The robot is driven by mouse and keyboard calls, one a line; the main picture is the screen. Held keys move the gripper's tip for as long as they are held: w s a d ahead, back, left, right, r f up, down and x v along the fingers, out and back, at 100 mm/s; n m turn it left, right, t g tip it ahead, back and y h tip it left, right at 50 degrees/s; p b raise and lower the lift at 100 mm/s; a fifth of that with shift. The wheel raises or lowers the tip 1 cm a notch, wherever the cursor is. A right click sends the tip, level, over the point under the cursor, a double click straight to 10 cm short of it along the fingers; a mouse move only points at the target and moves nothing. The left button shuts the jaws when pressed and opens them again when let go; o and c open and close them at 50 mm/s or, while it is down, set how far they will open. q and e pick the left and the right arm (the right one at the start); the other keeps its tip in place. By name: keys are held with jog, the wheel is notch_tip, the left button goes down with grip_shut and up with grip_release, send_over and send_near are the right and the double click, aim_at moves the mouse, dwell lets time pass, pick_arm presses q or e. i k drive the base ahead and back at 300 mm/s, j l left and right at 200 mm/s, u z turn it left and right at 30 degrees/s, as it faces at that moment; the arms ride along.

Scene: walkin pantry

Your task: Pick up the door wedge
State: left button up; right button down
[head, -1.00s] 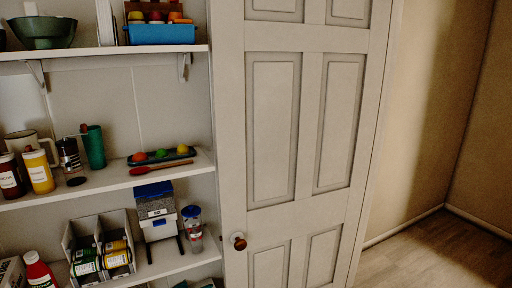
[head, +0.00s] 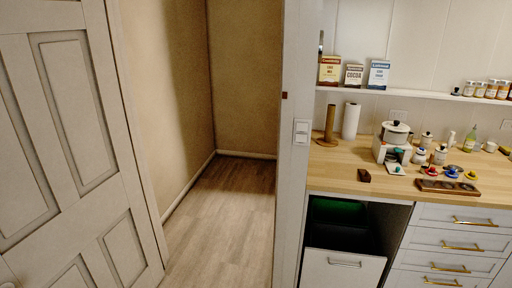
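A small dark brown block (head: 364,175) lies on the wooden counter, near its front edge, left of the white pot. It looks like the door wedge, but it is too small to be sure of its shape. The white panelled door (head: 75,130) stands at the left. Nothing wedge-like shows on the floor by it. Neither of my grippers is in view.
Below, a pull-out bin (head: 343,268) stands open beside drawers. The floor (head: 222,220) in the doorway is clear.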

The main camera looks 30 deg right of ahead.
aim_at(366, 177)
jog(key=z, duration=1.65)
